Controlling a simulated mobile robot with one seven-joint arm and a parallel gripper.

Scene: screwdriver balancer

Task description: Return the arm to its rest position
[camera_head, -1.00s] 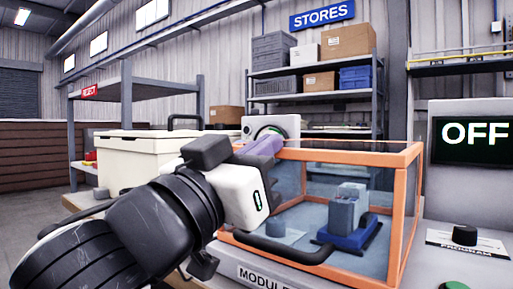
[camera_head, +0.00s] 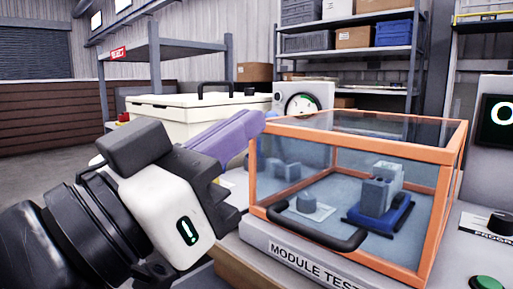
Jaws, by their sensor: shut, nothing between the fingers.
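My gripper (camera_head: 250,122) has purple fingers that are shut, with nothing held. It is raised at the left of the picture, in front of the cream box and left of the orange-framed case. My black and white arm fills the lower left. The clear case (camera_head: 459,160) stands on the MODULE TEST bench with its lid down and a black handle (camera_head: 318,232) at its front. Inside sit a grey module on a blue base (camera_head: 378,218) and a knob on a white plate (camera_head: 309,206).
A cream box (camera_head: 190,112) with a dark handle stands behind my gripper. A dial gauge (camera_head: 302,103) stands behind the case. A green button (camera_head: 488,283) and a black knob (camera_head: 500,224) are at the right. Shelving with bins (camera_head: 345,52) stands at the back.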

